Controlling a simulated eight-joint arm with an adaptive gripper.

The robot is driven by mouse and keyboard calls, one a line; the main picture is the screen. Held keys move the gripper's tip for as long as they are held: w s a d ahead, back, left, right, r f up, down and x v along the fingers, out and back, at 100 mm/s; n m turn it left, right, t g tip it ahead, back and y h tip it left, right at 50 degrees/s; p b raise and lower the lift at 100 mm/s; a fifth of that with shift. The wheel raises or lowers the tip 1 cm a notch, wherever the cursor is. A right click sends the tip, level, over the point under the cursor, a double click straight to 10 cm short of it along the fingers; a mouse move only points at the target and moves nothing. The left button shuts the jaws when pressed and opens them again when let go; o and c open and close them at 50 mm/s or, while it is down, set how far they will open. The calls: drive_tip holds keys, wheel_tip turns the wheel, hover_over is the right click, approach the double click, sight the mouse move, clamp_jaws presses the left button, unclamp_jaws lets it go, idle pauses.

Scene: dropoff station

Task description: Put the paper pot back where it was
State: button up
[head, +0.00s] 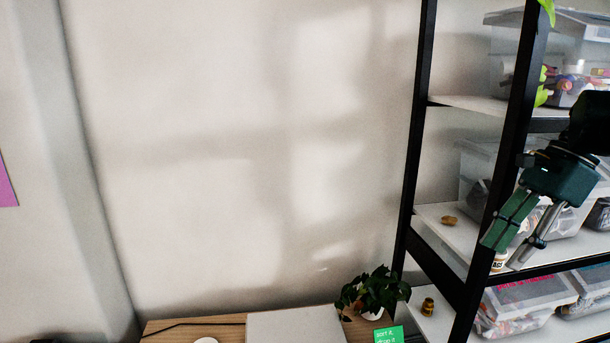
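My gripper (500,256) is at the right in the head view, pointing down and left in front of the shelf rack. Its two fingers are apart. A small pale pot with dark lettering (499,263) shows between the fingertips, at the height of the middle shelf's front edge. It may be the paper pot, but it is too small to be sure. Whether the fingers touch it or it stands behind them, I cannot tell. My gripper and the black post hide part of the shelf around it.
The middle shelf (435,218) holds a small brown object (449,220) and clear bins. A small gold-brown jar (428,306) stands on the lower shelf. A black post (516,120) stands near my gripper. A plant (375,290) and a green note (389,335) are at a wooden table (180,330).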

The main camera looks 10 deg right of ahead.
drive_tip(key=s+a+f+n+t+h, duration=0.1)
drive_tip(key=a+f+n+t+h, duration=0.1)
drive_tip(key=a+f+n, duration=0.8)
drive_tip(key=s+a+f+n+t+h, duration=0.1)
drive_tip(key=a+f+n+t, duration=0.3)
drive_tip(key=a+f+n, duration=0.6)
drive_tip(key=shift+s+a+n+t+h+p, duration=0.4)
drive_tip(key=shift+a+h, duration=0.5)
drive_tip(key=shift+a, duration=3.3)
drive_tip(key=shift+w+d, duration=0.1)
drive_tip(key=shift+w, duration=0.1)
